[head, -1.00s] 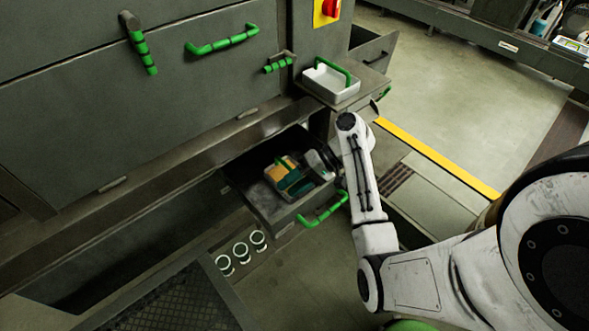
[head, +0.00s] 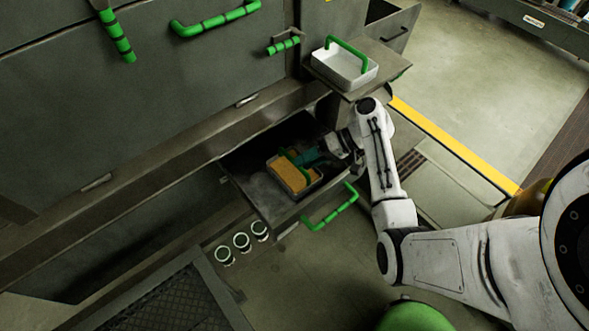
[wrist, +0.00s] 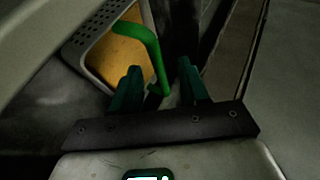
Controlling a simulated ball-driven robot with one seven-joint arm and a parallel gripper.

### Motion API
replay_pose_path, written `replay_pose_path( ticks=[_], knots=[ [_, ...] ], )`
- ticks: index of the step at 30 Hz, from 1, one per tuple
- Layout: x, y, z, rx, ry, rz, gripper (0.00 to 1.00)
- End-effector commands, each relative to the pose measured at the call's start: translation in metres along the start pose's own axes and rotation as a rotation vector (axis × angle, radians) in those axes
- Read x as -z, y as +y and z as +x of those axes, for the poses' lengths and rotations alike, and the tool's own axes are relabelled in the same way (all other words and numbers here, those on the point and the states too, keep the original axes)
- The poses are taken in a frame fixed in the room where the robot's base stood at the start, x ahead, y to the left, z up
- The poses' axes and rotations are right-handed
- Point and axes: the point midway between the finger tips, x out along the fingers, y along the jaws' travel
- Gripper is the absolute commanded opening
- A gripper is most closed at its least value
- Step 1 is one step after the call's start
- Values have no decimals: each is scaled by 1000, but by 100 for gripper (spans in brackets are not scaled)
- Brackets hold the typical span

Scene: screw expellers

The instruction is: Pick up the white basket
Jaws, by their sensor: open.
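A white basket (head: 328,67) with an upright green handle stands on the small shelf at upper right in the head view; it looks empty. A second basket (head: 319,181), pale with a green handle and a flat orange-yellow content, sits in the open drawer. It also shows in the wrist view (wrist: 83,63), with perforated walls. My gripper (head: 303,157) is in the drawer, at this basket's back right side. In the wrist view, my gripper (wrist: 160,80) is open, its teal fingers apart. The green handle (wrist: 152,60) shows between them; I cannot tell whether they reach around it.
The open drawer (head: 262,198) has a green bar handle (head: 332,208) on its front. Several small white cups (head: 242,241) stand in a row below. A dark grate (head: 165,300) lies at lower left. Open floor (head: 480,95) lies to the right, past a yellow stripe (head: 450,143).

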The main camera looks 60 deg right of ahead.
Motion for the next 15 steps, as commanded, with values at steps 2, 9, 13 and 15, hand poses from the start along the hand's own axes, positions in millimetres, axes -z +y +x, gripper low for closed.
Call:
replay_pose_path(
  ticks=[2, 9, 13, 15],
  knots=[
    [-1, 0, 7, 1, -2, 1, 44],
    [-2, 2, 40, 0, -3, 1, 44],
    [-2, 3, 50, 0, -1, 2, 44],
    [-2, 3, 52, 0, -1, 1, 44]
  ],
)
